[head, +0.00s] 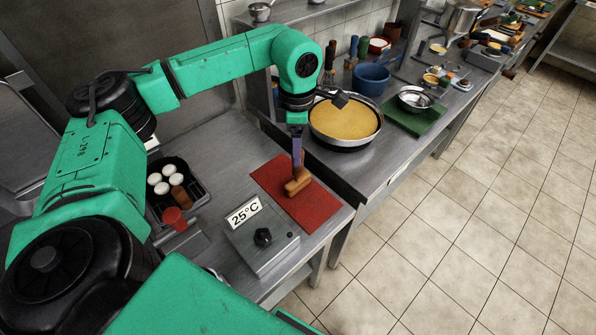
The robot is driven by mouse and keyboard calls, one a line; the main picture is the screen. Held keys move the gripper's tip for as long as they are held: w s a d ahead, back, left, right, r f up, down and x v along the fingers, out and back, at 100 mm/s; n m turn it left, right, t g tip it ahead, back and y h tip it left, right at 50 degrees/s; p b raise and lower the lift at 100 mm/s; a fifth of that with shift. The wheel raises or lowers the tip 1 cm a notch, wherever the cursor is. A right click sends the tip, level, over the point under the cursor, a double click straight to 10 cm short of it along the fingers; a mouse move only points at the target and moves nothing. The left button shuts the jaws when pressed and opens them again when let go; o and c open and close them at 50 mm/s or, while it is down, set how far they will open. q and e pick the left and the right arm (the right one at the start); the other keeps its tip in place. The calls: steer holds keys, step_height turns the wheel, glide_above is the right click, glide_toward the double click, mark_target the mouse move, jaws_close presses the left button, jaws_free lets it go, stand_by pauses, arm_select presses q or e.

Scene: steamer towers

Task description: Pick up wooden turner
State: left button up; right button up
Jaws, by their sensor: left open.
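A brown wooden piece, which looks like the wooden turner (298,186), is on the red mat (321,213) at the middle of the near counter. Its full shape is hard to make out. My left gripper (298,166) reaches down from above, open, with its narrow dark tip right at the wooden piece. I cannot tell whether they touch. My right gripper is out of view.
A large pan with yellow contents (345,123) stands just behind and right of the mat. A black tray (166,214) holds white-topped jars. A blue bowl (371,80) stands further back.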

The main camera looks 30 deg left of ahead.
mark_target(298, 171)
arm_select(q)
steer(key=f+p, duration=0.1)
steer(key=f, duration=0.1)
steer(key=f+p, duration=0.1)
steer(key=f, duration=0.1)
steer(key=f+p, duration=0.1)
steer(key=f, duration=0.2)
steer(key=shift+w+a, duration=0.1)
steer(key=shift+w, duration=0.2)
steer(key=shift+f, duration=0.15)
steer(key=shift+s, duration=0.1)
steer(key=shift+c, duration=0.9)
jaws_close()
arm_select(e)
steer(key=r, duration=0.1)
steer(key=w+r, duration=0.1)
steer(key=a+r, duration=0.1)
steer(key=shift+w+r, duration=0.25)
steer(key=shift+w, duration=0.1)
